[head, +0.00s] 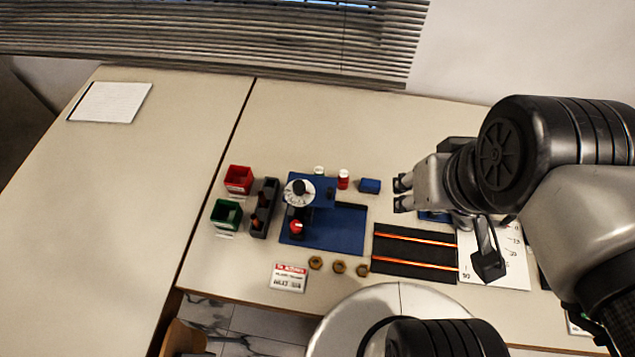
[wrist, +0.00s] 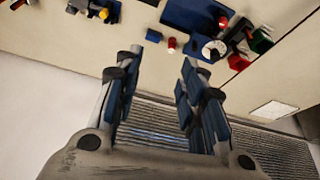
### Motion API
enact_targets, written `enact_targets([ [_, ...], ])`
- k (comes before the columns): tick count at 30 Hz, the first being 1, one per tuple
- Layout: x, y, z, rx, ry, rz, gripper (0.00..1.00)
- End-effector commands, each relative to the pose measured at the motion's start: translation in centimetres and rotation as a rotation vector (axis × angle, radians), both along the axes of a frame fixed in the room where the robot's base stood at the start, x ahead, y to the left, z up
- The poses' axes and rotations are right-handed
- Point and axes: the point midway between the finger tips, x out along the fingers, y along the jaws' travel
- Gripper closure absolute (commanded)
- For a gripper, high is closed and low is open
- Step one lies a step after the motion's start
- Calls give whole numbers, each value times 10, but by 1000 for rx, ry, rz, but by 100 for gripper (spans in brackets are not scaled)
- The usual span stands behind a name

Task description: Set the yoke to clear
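The gauge rig has a blue base plate (head: 338,240) with a raised blue part. A white dial (head: 299,190) with a black hub sits on the raised part, and a red knob (head: 296,227) is in front of it. The wrist view also shows the dial (wrist: 213,50) and red knob (wrist: 222,21). I cannot tell which part is the yoke, nor read its setting. My gripper (head: 402,193) is to the right of the rig, apart from it. In the wrist view its two fingers (wrist: 158,60) are spread with nothing between them.
A blue block (head: 369,186) and a red-and-white vial (head: 343,179) stand between gripper and rig. Red (head: 239,179) and green (head: 226,214) bins and a black rack (head: 264,208) are left. Several brass nuts (head: 339,267) and a black mat (head: 414,254) lie in front.

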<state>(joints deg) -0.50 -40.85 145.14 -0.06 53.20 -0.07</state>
Motion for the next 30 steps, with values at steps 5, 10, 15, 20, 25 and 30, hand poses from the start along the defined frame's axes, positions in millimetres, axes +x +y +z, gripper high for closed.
enact_targets([
  [5,39,15,10,-3,82,62,65],
  [10,86,40,2,-12,172,137,65],
  [15,125,71,-26,-27,261,210,65],
  [20,147,98,-62,-45,334,270,65],
  [25,157,115,-92,-57,378,309,65],
  [30,159,120,-107,-61,391,320,65],
])
